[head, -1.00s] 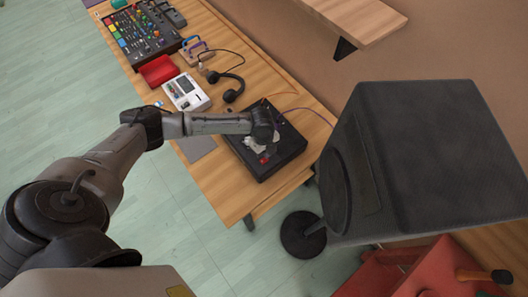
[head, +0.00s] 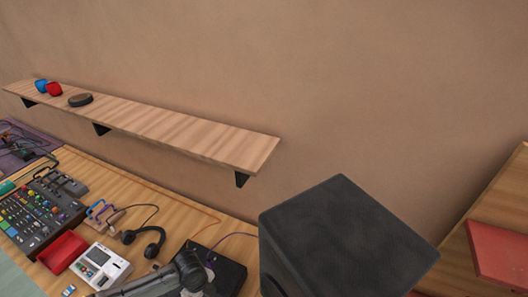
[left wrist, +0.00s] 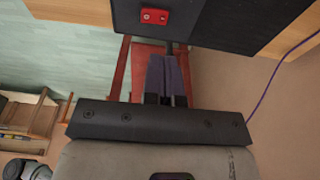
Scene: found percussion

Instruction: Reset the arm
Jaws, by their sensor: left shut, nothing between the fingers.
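My left arm comes in at the bottom of the head view, in front of a flat black box (head: 228,270) on the wooden table. Its fingertips are cut off or hidden there. In the left wrist view my left gripper (left wrist: 167,78) is shut and empty, its two fingers together just below the black box's edge. The box's dark face (left wrist: 200,22) carries a red part with a switch or knob (left wrist: 155,15). I cannot tell whether the fingers touch the box. My right gripper is in neither view.
A large black speaker cabinet (head: 345,235) stands right of the box. A mixer (head: 38,215), red tray (head: 62,252), white device (head: 100,266) and headphones (head: 145,240) lie leftward. A wall shelf (head: 170,130) holds two cups (head: 48,87) and a dark round object (head: 80,99).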

